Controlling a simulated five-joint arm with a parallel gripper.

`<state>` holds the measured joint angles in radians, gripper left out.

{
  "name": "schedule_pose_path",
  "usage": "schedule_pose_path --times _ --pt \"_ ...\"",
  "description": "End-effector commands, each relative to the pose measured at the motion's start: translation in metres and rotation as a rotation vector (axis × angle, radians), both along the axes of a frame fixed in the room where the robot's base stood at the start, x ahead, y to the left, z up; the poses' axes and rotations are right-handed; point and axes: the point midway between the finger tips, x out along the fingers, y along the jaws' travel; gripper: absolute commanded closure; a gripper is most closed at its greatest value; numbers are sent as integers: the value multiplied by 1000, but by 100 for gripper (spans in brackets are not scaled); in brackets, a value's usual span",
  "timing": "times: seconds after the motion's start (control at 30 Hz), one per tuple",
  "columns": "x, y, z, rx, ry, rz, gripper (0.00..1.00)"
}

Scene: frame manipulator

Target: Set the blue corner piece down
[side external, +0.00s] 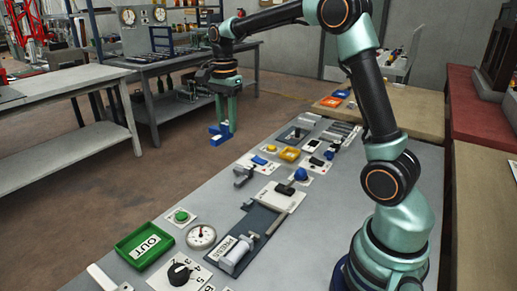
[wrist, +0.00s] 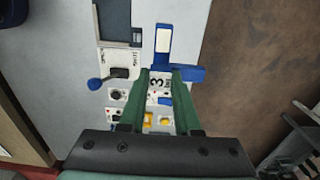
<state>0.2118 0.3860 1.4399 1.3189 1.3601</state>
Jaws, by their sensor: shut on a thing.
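The blue corner piece (side external: 219,134) is an L-shaped block with a white face on one arm. My gripper (side external: 228,128) points down with its green fingers shut on the piece and holds it up near the bench's far-left edge. In the wrist view, the corner piece (wrist: 188,74) lies across the fingertips of my gripper (wrist: 160,76). Its white-faced arm extends up the picture and its bare blue arm points right, near the bench edge. The fingertips partly cover the piece. Its exact height above the bench is hard to tell.
A panel marked 3 (wrist: 157,83) shows below the piece.

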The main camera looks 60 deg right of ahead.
Motion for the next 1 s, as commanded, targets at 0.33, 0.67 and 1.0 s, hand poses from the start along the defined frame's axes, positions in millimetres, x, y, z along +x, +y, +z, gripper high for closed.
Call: schedule_pose_path --times 0.33,0.67,1.0 --pt "18 2 -27 1 4 2 100" --pt "17 2 -108 1 5 1 100" --pt "18 1 -161 0 1 1 100"
